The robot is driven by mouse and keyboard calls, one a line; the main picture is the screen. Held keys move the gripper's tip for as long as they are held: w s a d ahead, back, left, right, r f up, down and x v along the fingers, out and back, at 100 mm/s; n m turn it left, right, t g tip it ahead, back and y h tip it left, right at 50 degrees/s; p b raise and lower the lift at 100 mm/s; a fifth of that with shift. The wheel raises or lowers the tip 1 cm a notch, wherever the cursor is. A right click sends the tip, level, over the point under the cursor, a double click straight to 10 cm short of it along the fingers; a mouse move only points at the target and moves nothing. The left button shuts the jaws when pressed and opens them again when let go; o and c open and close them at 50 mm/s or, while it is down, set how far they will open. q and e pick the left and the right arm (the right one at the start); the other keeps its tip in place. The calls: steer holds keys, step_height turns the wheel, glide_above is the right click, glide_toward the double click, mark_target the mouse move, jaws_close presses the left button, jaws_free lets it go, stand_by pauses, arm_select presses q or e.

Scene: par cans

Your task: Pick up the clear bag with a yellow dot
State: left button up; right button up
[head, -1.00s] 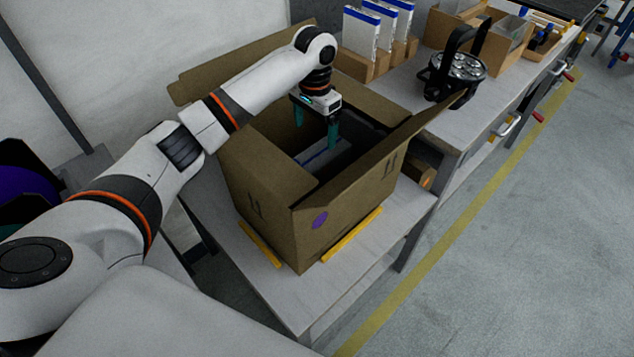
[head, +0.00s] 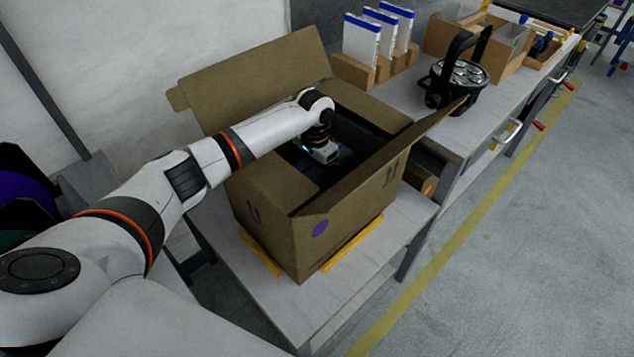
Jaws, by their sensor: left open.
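My left gripper (head: 322,154) is down inside an open cardboard box (head: 345,215) with a purple dot on its front corner. Its body shows below the box rim, but its fingertips are hidden by the box wall, and I see nothing held. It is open. The inside of the box is dark. I cannot make out a clear bag with a yellow dot anywhere in view. My right gripper is not in view.
The box's flaps stand out around its opening. It rests on a light table with yellow strips (head: 352,243). Behind are a black par can (head: 458,75), white-and-blue packs (head: 362,40) in cardboard holders, and open bins (head: 482,58). Floor at the right is clear.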

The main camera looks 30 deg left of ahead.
arm_select(q)
steer(key=shift+f, duration=0.55)
steer(key=shift+c, duration=0.2)
steer(key=shift+r, duration=0.1)
steer(key=c, duration=1)
